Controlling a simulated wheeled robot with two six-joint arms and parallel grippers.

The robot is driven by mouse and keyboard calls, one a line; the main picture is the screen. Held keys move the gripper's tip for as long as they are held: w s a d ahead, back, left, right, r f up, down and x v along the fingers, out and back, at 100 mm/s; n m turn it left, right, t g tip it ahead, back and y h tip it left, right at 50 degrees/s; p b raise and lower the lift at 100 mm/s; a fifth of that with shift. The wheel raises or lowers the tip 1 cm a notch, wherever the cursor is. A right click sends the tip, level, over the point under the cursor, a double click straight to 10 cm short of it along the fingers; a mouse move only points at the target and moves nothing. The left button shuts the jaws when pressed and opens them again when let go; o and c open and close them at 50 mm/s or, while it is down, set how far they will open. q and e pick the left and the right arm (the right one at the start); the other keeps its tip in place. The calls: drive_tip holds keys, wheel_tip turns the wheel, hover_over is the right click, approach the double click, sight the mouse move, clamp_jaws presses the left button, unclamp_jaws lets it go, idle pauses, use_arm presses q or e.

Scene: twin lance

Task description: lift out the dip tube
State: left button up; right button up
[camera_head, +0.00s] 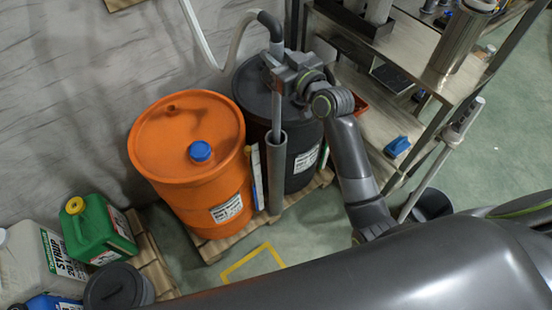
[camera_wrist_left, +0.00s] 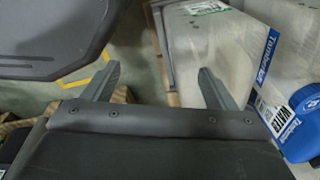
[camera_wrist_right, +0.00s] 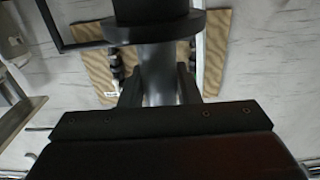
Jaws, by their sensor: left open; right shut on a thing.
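The dip tube (camera_head: 277,112) is a thin grey upright tube with a bent top joined to a hose (camera_head: 240,35). Its lower end runs into the open top of a wider grey sleeve (camera_head: 277,180) in front of the dark drum (camera_head: 300,150); how deep is hidden. My right gripper (camera_head: 276,66) is shut on the upper part of the tube, below the bend. In the right wrist view the grey tube (camera_wrist_right: 158,78) runs between its fingers. My left gripper (camera_wrist_left: 158,88) is open and empty in the left wrist view; I cannot make it out in the head view.
An orange drum (camera_head: 185,140) with a blue cap stands left of the sleeve. A steel shelf (camera_head: 395,135) is close on the right. A green canister (camera_head: 98,228) stands lower left. A pale canister (camera_wrist_left: 215,55) stands near my left gripper. Wall behind.

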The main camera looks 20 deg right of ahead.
drive_tip(key=shift+r+p, duration=7.85)
drive_tip(key=shift+r, duration=1.5)
